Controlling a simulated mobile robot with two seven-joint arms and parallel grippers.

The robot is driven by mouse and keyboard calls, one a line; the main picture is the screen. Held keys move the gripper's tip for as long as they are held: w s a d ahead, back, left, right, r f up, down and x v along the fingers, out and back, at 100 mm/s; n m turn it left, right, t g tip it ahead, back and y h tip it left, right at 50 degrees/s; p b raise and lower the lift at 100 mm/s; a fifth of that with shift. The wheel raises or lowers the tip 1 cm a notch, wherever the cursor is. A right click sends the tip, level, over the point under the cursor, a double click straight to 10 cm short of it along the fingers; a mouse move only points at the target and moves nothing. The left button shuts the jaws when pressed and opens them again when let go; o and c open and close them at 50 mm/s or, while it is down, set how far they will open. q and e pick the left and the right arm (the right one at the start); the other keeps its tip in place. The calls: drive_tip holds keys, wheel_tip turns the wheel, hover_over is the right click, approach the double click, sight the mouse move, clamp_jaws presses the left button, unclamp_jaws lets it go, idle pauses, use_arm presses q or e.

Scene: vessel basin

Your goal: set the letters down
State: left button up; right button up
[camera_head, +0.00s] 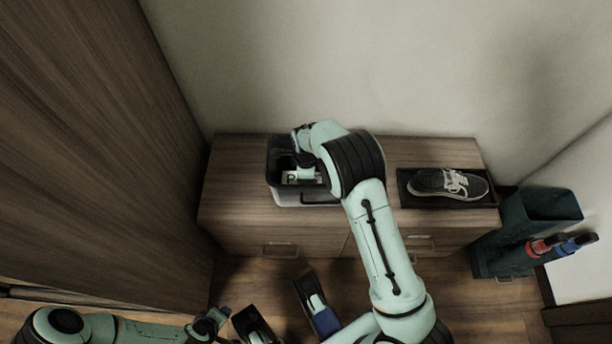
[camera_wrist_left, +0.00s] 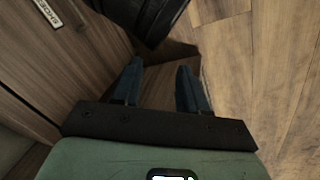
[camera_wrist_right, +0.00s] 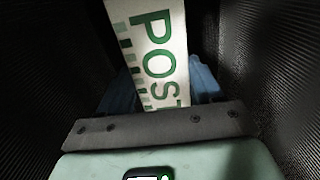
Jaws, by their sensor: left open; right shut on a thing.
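The letters (camera_wrist_right: 158,50) are a pale piece printed with green "POST" in the right wrist view. My right gripper (camera_wrist_right: 162,78) is shut on them. Dark ribbed walls stand on both sides, so the gripper is down inside the dark bin (camera_head: 282,148) on the cabinet top. In the head view a white part of the letters (camera_head: 291,178) shows within the bin; my right arm hides the rest. Whether the letters touch the bottom I cannot tell. My left gripper (camera_wrist_left: 160,80) is open and empty, low in front of the cabinet, at the lower left of the head view (camera_head: 213,320).
The wooden cabinet (camera_head: 240,180) has drawers; a label plate (camera_wrist_left: 47,13) shows on one front. A dark tray (camera_head: 404,190) with a sneaker (camera_head: 450,185) is at its right. A dark green stand (camera_head: 515,225) with red and blue handles stands further right. Cabinet top between bin and tray is partly free.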

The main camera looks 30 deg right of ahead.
use_arm(q)
drive_tip(key=shift+w+a+f, duration=0.1)
drive_tip(key=shift+w+a, duration=0.05)
drive_tip(key=shift+w, duration=0.05)
use_arm(e)
drive_tip(key=shift+f, duration=0.35)
drive_tip(key=o, duration=1.1)
use_arm(q)
drive_tip(key=s+d+r+g+p, duration=0.1)
drive_tip(key=s+d+r+p, duration=0.2)
drive_tip(key=s+r, duration=0.1)
drive_tip(key=shift+s+g+h, duration=0.3)
drive_tip(key=shift+s+h, duration=0.1)
drive_tip(key=shift+s, duration=0.45)
use_arm(e)
wheel_tip(320, 180, up, 13)
drive_tip(key=shift+r, duration=0.15)
